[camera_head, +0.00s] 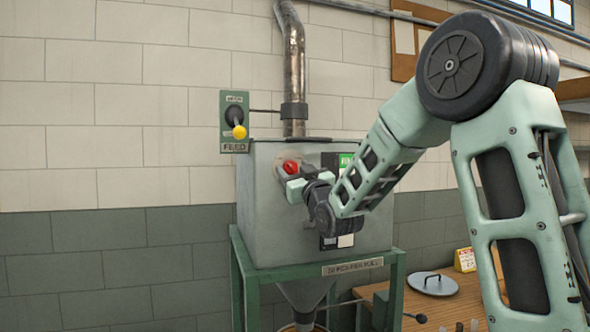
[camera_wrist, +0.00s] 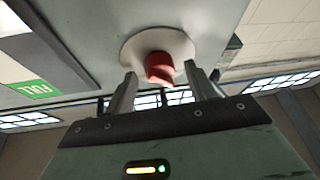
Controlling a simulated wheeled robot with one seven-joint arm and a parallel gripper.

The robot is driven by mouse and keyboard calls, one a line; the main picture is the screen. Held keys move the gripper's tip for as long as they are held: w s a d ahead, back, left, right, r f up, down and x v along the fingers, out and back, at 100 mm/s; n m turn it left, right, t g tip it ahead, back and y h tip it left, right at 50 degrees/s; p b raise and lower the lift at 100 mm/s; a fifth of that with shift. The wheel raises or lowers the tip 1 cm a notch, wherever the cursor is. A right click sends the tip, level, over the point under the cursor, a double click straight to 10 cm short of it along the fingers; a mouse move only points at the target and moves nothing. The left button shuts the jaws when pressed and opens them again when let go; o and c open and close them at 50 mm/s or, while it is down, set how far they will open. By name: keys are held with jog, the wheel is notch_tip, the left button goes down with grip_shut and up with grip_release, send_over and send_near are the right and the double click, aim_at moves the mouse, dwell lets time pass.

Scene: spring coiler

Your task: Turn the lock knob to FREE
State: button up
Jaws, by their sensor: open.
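The lock knob looks like a red knob (camera_head: 291,166) on a round pale plate, on the front of a grey metal hopper (camera_head: 262,225). In the wrist view the red knob (camera_wrist: 159,67) sits on its pale plate (camera_wrist: 135,45), between and just beyond my fingertips. My gripper (camera_wrist: 160,85) is open, with one finger on each side of the knob. I cannot tell whether the fingers touch it. In the head view my gripper (camera_head: 296,188) is at the knob, and my wrist hides part of the hopper front. No FREE marking is readable.
A FEED panel (camera_head: 235,122) with a yellow-tipped lever is left of the hopper. A green FULL indicator (camera_wrist: 40,90) is near the knob. A metal pipe (camera_head: 292,60) rises above. A wooden table (camera_head: 455,305) with a round lid (camera_head: 433,284) stands lower right.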

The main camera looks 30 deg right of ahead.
jog(key=c, duration=1)
